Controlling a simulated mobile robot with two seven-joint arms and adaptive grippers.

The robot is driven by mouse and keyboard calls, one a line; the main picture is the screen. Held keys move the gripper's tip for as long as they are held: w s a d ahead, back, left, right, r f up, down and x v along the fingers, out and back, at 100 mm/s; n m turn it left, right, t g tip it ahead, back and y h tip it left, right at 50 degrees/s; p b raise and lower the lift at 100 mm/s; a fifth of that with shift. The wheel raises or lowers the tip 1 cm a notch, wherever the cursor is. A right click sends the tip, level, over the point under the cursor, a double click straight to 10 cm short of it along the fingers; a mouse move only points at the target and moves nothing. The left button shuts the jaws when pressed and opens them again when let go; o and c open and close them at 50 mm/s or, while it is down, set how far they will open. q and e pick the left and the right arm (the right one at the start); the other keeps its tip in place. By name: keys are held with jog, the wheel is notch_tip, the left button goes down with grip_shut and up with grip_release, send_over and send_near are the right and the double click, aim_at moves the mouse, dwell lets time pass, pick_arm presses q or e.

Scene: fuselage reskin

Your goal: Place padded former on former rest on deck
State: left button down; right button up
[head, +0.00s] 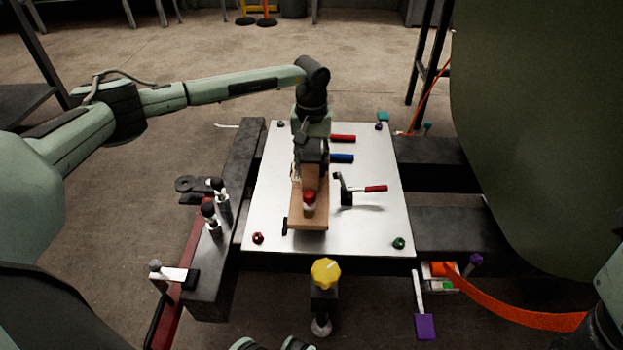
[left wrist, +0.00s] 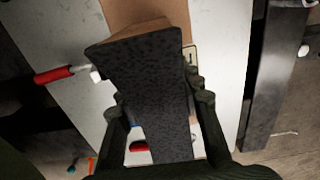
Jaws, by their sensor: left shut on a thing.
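The padded former (left wrist: 150,85) shows in the left wrist view as a dark speckled pad with a brown wooden edge. My left gripper (left wrist: 157,100) has its fingers on both sides of it and is shut on it. In the head view my left gripper (head: 311,158) points down over the middle of the white deck (head: 270,190), mostly hiding the former. A tan wooden piece (head: 310,182) lies below and in front of it on the deck. I cannot tell whether this is the former rest, or whether the former touches it.
A red-topped knob (head: 309,202) stands at the tan piece. A red-handled clamp (head: 362,189) and red (head: 343,138) and blue (head: 342,158) handles lie to the right. A yellow knob (head: 325,272) stands in front of the deck. A large green panel (head: 540,130) fills the right side.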

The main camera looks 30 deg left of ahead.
pick_arm(q)
jog(key=shift+w+f+b, duration=0.1)
jog(key=shift+f+b, duration=0.45)
jog(key=shift+f, duration=1.45)
jog(key=c, duration=1.5)
grip_release()
jog(key=shift+f, duration=0.15)
jog(key=o, duration=0.5)
notch_tip(320, 180, up, 12)
jog(key=p, duration=0.2)
jog(key=shift+r+p, duration=0.2)
jog(key=shift+p, duration=0.15)
